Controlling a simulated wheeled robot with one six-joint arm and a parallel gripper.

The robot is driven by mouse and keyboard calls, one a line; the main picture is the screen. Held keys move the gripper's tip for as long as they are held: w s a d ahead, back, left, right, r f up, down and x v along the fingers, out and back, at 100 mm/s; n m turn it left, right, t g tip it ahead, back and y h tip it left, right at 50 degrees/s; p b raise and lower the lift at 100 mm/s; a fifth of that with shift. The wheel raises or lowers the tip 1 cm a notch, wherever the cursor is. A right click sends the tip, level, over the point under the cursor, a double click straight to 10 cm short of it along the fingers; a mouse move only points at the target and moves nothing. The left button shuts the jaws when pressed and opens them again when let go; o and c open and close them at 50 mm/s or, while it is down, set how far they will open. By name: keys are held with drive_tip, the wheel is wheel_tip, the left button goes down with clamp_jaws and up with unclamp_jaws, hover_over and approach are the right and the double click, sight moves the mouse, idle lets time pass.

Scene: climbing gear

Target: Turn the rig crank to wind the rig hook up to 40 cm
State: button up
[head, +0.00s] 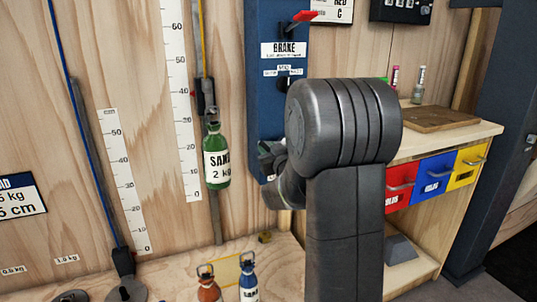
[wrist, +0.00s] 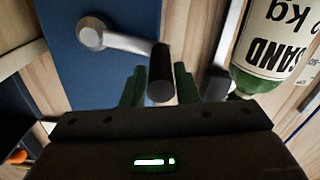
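The rig crank shows in the wrist view as a silver arm (wrist: 115,38) on the blue panel, with a black handle (wrist: 162,75) at its end. In the head view my gripper (head: 270,155) is at the panel's lower part, and my arm hides most of the crank. A green bottle labelled SAND 2 kg (head: 216,160) hangs at the rig line, left of my gripper. The rig hook above it (head: 208,108) is too small to make out clearly.
A tall ruler (head: 180,90) stands left of the bottle. The blue panel (head: 262,60) carries a BRAKE label and a red lever (head: 304,16). Red and blue bottles (head: 248,280) stand on the wooden ledge below. A workbench with coloured drawers (head: 432,180) is at the right.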

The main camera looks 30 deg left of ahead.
drive_tip(key=shift+o, duration=1.2)
drive_tip(key=shift+f, duration=0.1)
drive_tip(key=shift+d, duration=0.15)
drive_tip(key=p+v, duration=0.2)
drive_tip(key=v, duration=1.1)
drive_tip(key=shift+s+d, duration=0.15)
drive_tip(key=shift+s, duration=0.15)
drive_tip(key=shift+w, duration=0.1)
drive_tip(key=b+x, duration=0.2)
drive_tip(key=x, duration=1.1)
drive_tip(key=shift+w+a+f, duration=0.1)
drive_tip(key=shift+a, duration=0.1)
drive_tip(key=shift+w+a+f, duration=0.1)
drive_tip(key=shift+a, duration=0.05)
drive_tip(key=shift+f, duration=0.3)
